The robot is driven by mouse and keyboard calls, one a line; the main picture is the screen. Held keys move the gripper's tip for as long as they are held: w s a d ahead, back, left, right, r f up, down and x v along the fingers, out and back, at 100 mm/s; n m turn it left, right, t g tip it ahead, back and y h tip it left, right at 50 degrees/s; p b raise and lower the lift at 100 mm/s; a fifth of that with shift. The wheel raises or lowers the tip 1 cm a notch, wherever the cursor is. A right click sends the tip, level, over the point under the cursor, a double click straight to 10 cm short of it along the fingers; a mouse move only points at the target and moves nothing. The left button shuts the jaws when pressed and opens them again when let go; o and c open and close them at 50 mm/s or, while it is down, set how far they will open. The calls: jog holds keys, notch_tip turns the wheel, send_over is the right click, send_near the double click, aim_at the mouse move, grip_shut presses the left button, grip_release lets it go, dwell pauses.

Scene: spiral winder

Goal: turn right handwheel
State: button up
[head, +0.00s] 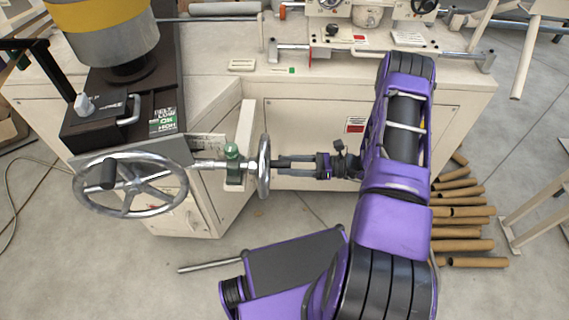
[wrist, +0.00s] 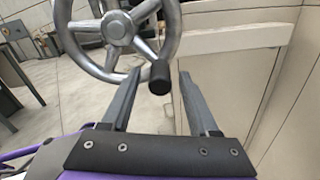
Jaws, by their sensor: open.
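The right handwheel (head: 263,165) is a metal wheel seen almost edge-on in the head view, on a shaft at the machine's front. In the wrist view the handwheel (wrist: 118,28) shows its hub, spokes and a black handle knob (wrist: 160,77) at its lower right. My gripper (head: 279,167) reaches in from the right. In the wrist view my gripper (wrist: 160,74) is open, with one finger on each side of the knob and visible gaps. I cannot tell how deep the knob sits between the fingertips.
A larger left handwheel (head: 130,186) with a black handle stands at the left. A green-topped clamp (head: 232,150) sits on the shaft beside the right handwheel. The cream machine cabinet (head: 310,110) is behind my gripper. Cardboard tubes (head: 465,228) lie on the floor at right.

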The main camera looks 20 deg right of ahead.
jog(key=shift+w+a, duration=0.15)
jog(key=shift+a, duration=0.4)
grip_shut()
dwell(1.1)
